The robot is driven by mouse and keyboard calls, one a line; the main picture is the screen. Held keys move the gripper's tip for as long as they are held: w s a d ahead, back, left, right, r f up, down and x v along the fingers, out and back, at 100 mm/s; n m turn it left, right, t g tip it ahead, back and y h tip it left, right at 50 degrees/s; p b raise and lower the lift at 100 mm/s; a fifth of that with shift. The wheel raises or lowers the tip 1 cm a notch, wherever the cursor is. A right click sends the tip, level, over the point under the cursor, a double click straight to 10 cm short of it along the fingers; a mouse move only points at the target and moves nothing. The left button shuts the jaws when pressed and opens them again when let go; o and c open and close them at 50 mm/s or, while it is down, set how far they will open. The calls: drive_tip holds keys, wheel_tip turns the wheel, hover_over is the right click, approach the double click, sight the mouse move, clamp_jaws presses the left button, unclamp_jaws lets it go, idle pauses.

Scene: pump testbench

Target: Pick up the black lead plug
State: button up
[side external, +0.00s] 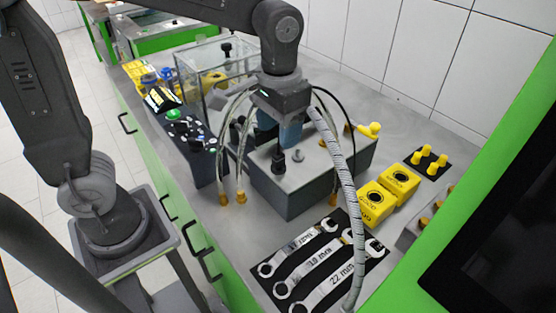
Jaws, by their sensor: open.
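My gripper (280,122) points down over the grey box (325,175) in the middle of the bench. Its jaws are small and dark here and partly lost against the blue part (291,132) behind them. A small black upright piece (279,161), which looks like the black lead plug, stands at the box's top near its front edge, just below my gripper. I cannot tell whether the jaws touch it. A thin black lead (346,112) arches down on the right of my wrist.
Clear hoses (240,150) hang left of the box and a ribbed grey hose (347,185) runs down its right. Wrenches (318,262) lie in front, yellow blocks (398,180) at right. A control panel (190,135) and a clear tank (205,75) stand left.

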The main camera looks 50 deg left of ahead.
drive_tip(key=shift+r, duration=0.1)
drive_tip(key=shift+c, duration=0.2)
drive_tip(key=m, duration=0.1)
drive_tip(key=r+m, duration=0.1)
drive_tip(key=m, duration=0.1)
wheel_tip(320, 180, up, 5)
drive_tip(key=m, duration=1.5)
hover_over(277, 153)
wheel_tip(277, 153, down, 7)
drive_tip(key=shift+s+a+f, duration=0.15)
drive_tip(key=shift+f, duration=0.05)
drive_tip(key=shift+w+f, duration=0.2)
drive_tip(key=shift+f, duration=2.55)
clamp_jaws()
